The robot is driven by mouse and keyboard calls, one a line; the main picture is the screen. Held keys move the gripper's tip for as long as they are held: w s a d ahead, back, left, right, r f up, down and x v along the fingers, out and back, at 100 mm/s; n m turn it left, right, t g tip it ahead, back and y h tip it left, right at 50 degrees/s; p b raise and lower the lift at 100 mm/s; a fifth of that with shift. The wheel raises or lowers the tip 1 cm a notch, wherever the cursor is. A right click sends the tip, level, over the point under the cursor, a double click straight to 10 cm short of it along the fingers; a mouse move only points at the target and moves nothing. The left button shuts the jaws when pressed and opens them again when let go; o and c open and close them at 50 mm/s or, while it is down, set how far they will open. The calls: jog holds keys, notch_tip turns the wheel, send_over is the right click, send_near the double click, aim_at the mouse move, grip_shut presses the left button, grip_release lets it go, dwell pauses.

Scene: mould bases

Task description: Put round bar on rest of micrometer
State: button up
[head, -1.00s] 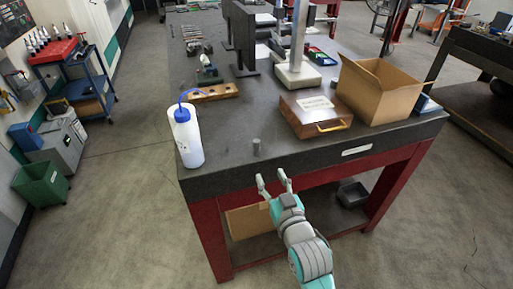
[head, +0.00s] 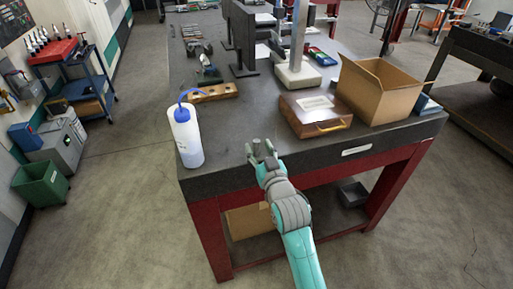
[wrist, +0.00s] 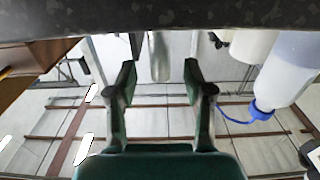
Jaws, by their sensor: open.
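The round bar (head: 256,143) is a short grey cylinder standing upright near the front edge of the bench. My gripper (head: 262,152) is open at the bar, its fingers on either side. In the wrist view, which looks upside down, the bar (wrist: 160,57) stands between the two open fingertips (wrist: 160,75), with a gap on each side. A small greenish device (head: 208,72) farther back on the bench may be the micrometer; its rest is too small to make out.
A white bottle with a blue cap (head: 186,138) stands left of the bar. A wooden block with holes (head: 212,92) lies behind it. A brown case (head: 314,115) and an open cardboard box (head: 378,92) stand to the right.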

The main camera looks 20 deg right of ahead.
jog(key=shift+w, duration=1.25)
grip_shut()
